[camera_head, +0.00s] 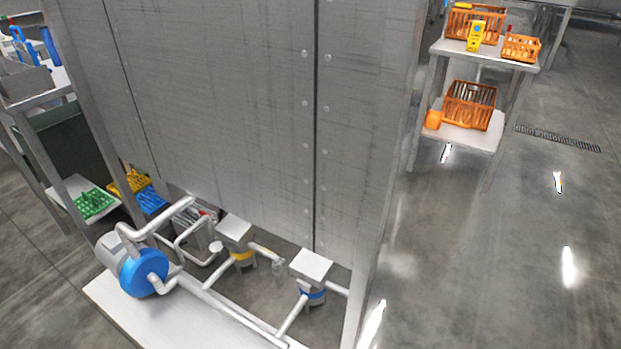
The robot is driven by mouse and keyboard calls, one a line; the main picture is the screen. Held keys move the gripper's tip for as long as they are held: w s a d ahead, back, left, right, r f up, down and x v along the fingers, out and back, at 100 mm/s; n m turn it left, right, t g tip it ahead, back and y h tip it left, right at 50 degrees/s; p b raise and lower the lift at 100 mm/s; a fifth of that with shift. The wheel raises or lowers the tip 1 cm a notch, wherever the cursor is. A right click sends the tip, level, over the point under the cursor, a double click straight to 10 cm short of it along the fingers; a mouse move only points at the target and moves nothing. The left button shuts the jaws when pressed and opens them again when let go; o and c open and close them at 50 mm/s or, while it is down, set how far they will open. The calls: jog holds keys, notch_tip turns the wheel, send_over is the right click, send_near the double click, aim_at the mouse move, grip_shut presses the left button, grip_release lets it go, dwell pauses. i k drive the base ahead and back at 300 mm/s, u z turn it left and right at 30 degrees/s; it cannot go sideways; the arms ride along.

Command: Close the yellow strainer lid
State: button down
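The strainer with the yellow band (243,256) stands in the pipework low in the picture, left of centre. A square grey metal piece, which looks like its lid (236,229), sits on top of it. I cannot tell from this angle whether the lid is fully shut. A similar strainer with a blue band (312,296) stands to its right, with its own square grey top (311,265). My gripper is not in view.
A pump with a blue face (144,273) and white pipes share a pale base (122,304). A tall grey metal panel (220,110) rises behind the strainers. A table (462,50) with orange baskets stands at upper right. The right floor is mostly clear.

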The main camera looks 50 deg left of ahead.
aim_at(235, 230)
jog(key=i, duration=2.65)
jog(key=u, duration=3.6)
jog(key=i, duration=1)
